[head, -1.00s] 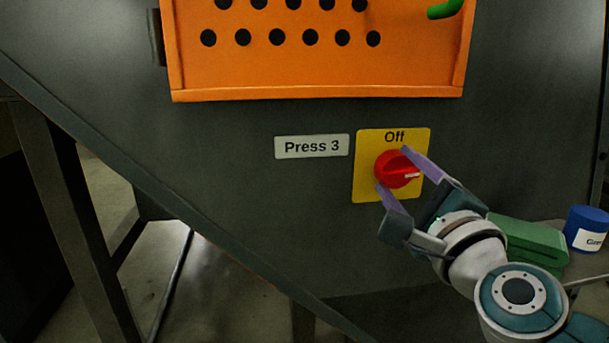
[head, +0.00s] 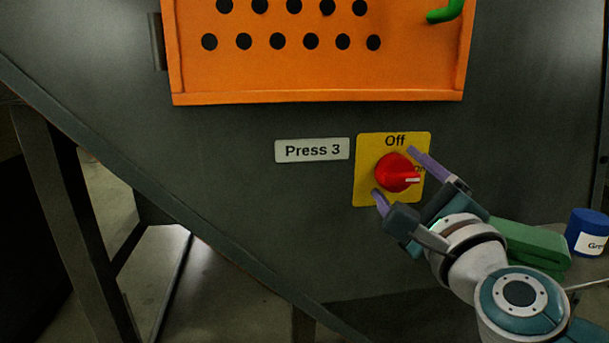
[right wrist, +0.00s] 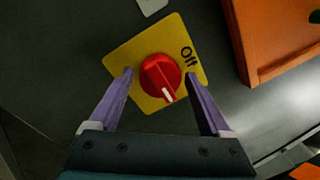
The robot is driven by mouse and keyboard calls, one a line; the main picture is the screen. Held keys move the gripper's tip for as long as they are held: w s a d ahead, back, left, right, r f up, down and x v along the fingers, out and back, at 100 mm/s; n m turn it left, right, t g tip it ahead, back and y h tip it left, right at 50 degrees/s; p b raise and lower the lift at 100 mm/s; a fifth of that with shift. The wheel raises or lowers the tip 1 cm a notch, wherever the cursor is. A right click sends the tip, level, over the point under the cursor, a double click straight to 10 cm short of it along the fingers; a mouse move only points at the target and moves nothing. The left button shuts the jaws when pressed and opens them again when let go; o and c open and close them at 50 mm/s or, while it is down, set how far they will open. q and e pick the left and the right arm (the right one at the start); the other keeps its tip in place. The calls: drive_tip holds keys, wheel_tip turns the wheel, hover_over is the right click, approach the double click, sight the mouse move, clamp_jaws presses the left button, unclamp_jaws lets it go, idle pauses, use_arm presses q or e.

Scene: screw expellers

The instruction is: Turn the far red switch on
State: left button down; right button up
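The red switch (head: 394,173) is a round knob on a yellow plate (head: 364,192) marked "Off" at the top and "On" at the right. Its white mark points right, close to the partly hidden "On". A white "Press 3" label (head: 312,150) is left of the plate. My right gripper (head: 396,171) is open, its purple fingers on either side of the knob. In the right wrist view, the knob (right wrist: 158,72) sits between the spread fingers (right wrist: 159,75), with gaps beside it. My left gripper is not in view.
An orange box with black holes (head: 318,70) juts out above the switch. A green object (head: 530,245) and a blue-lidded container (head: 588,232) stand at the right, by my right arm. The dark grey panel (head: 250,200) left of the switch is clear.

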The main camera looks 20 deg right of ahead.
drive_tip(key=shift+o, duration=0.9)
drive_tip(key=r+v, duration=0.1)
drive_tip(key=v, duration=0.8)
drive_tip(key=shift+s+f+p, duration=0.3)
drive_tip(key=shift+s+f, duration=0.15)
drive_tip(key=shift+f, duration=0.05)
drive_tip(key=shift+a+r, duration=0.1)
drive_tip(key=shift+a, duration=0.05)
